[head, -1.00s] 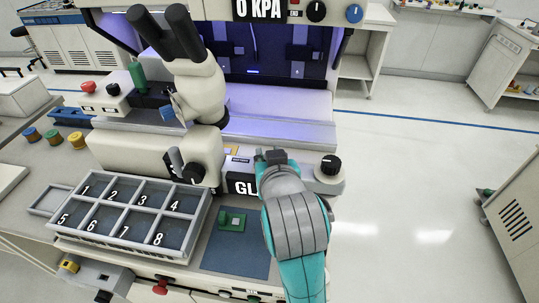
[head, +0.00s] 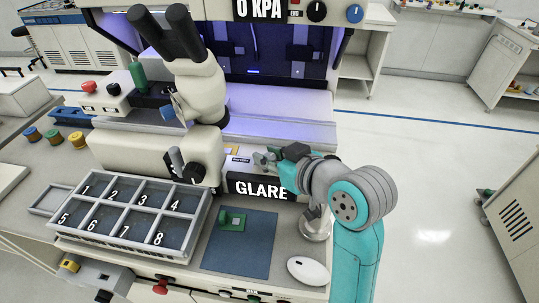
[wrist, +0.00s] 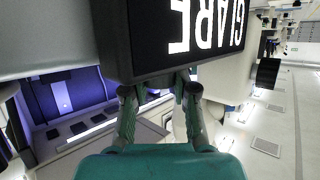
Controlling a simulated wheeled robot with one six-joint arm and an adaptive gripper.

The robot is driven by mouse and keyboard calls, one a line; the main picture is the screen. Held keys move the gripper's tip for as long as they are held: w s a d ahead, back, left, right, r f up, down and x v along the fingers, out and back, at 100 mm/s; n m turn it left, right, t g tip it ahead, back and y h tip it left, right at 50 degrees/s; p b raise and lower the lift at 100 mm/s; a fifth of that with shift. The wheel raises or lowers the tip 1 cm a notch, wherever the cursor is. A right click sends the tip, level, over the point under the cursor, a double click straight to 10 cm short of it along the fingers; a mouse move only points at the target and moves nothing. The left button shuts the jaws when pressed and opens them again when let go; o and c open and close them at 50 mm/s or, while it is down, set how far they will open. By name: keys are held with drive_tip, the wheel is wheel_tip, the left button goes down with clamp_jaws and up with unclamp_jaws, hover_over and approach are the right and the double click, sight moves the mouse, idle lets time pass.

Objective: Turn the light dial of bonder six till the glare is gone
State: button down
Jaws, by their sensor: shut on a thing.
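The bonder (head: 140,158) is the cream machine with a microscope (head: 200,85); I see no number on it. Its black display (head: 262,189) reads GLARE in white, and shows sideways and close in the wrist view (wrist: 190,35). My gripper (head: 266,160) is just behind the display's top edge, reaching in from the right. In the wrist view my gripper's fingers (wrist: 160,88) close at the display's edge on a small dark thing. I take this to be the light dial; fingers and display mostly hide it, so its setting cannot be read.
A numbered tray (head: 130,212) stands at front left, beside a blue mat (head: 240,250) with a green board (head: 232,220). A white mouse-shaped object (head: 308,270) lies at the front right edge. Another black knob (head: 195,173) sits left of the display. Floor at right is clear.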

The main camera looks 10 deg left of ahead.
drive_tip(key=c, duration=0.9)
unclamp_jaws()
drive_tip(key=v, duration=0.7)
drive_tip(key=shift+s+d+r, duration=0.1)
drive_tip(key=shift+s+d, duration=0.05)
